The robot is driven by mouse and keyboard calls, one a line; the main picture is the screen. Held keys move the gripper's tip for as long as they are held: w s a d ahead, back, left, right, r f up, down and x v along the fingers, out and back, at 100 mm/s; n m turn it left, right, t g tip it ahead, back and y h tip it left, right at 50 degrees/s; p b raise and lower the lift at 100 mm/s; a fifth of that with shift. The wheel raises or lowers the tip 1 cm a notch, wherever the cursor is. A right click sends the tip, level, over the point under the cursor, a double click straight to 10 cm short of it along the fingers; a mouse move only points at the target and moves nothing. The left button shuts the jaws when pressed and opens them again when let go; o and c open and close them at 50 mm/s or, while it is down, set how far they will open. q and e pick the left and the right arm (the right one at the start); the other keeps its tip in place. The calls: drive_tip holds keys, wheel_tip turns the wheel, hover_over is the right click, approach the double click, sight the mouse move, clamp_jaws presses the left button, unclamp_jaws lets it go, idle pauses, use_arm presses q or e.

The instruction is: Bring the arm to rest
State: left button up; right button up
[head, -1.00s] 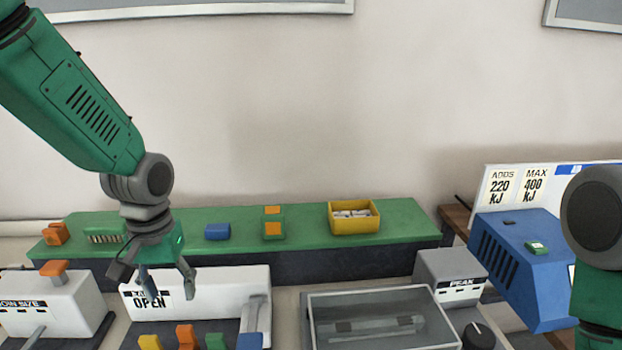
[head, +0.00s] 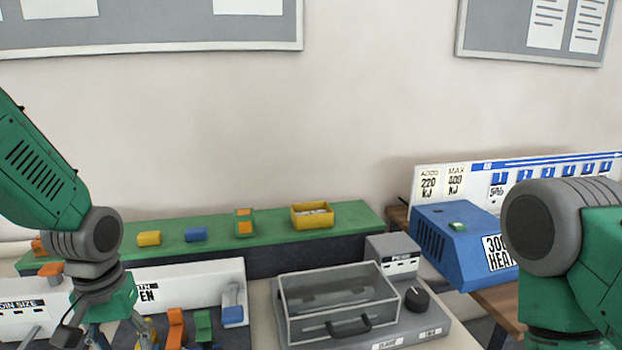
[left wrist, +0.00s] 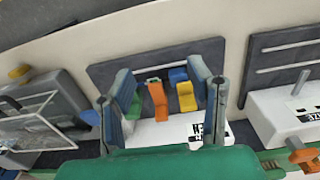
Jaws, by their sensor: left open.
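My left gripper (head: 120,338) is low at the left of the head view, in front of the white "OPEN" unit (head: 195,280), its finger ends cut off by the frame edge. In the left wrist view its two fingers (left wrist: 162,88) stand wide apart with nothing held between them. Past them are green, orange, yellow and blue levers (left wrist: 158,98) on a dark panel; I cannot tell whether a finger touches any. Of my right arm only the links show at the right of the head view; its gripper is out of frame.
A green shelf (head: 345,220) behind bears small coloured blocks and a yellow bin (head: 325,215). A clear-lidded box (head: 340,300) stands at centre, and a blue heater (head: 450,235) at right. The air above the shelf is clear.

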use_arm(q)
drive_tip(key=s+d+f+m+b, duration=0.1)
drive_tip(key=s+f, duration=0.4)
drive_tip(key=f, duration=0.5)
drive_tip(key=s+d+f+m+b, duration=0.1)
drive_tip(key=s+f, duration=0.4)
drive_tip(key=f, duration=0.5)
drive_tip(key=s+f+b, duration=0.1)
drive_tip(key=s+f, duration=0.3)
drive_tip(key=s, duration=0.2)
drive_tip(key=s+f+m+b, duration=0.1)
drive_tip(key=s+f, duration=0.3)
drive_tip(key=s, duration=0.2)
drive_tip(key=shift+s+a+f, duration=0.15)
drive_tip(key=shift+s+a, duration=0.05)
drive_tip(key=shift+s, duration=0.15)
use_arm(e)
drive_tip(key=f, duration=0.4)
drive_tip(key=shift+w+f, duration=0.2)
drive_tip(key=shift+w, duration=0.15)
use_arm(q)
drive_tip(key=shift+w, duration=0.2)
drive_tip(key=shift+c, duration=0.5)
